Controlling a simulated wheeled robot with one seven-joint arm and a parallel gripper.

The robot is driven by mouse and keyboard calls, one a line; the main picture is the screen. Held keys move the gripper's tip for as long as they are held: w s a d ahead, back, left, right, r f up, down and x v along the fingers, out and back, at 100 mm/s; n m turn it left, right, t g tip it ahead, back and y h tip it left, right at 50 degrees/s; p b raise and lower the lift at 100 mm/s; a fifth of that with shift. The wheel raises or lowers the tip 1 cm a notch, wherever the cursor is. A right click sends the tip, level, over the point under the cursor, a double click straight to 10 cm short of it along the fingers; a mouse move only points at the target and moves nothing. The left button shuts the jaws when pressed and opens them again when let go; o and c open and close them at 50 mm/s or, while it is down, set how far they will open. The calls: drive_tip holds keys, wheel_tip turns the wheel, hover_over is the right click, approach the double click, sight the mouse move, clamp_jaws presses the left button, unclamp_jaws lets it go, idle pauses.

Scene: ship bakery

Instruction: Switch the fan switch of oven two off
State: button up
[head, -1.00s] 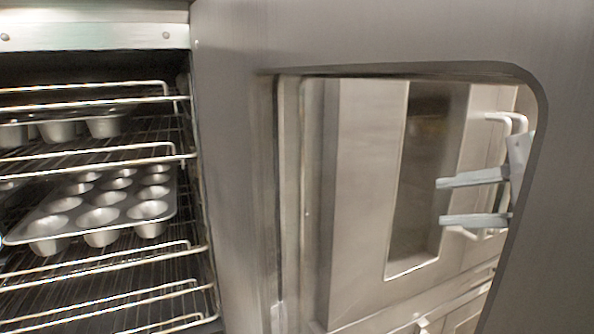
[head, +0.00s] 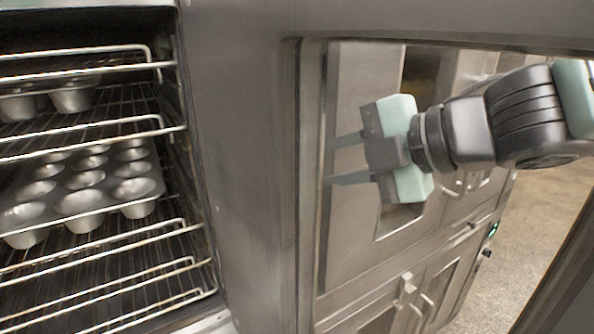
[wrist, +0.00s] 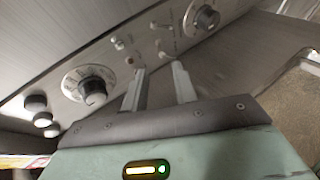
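My gripper (head: 330,160) shows in the head view through the window of an open steel oven door (head: 250,150). Its two fingers point left, apart and empty. In the wrist view my gripper (wrist: 158,70) reaches toward a slanted steel control panel (wrist: 60,70). Small switches (wrist: 160,48) sit on the panel just beyond the fingertips, and more of them (wrist: 129,60) are to the left. I cannot read their labels, nor tell which is the fan switch or how it is set. Contact with a switch is not clear.
The panel has a large dial (wrist: 92,88), another dial (wrist: 202,18) and round buttons (wrist: 38,105). The open oven on the left holds wire racks (head: 90,230) and muffin tins (head: 85,185). More steel oven doors (head: 360,230) stand behind the window. Floor (head: 530,230) is clear at right.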

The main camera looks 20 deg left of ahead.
drive_tip(key=x, duration=0.7)
clamp_jaws()
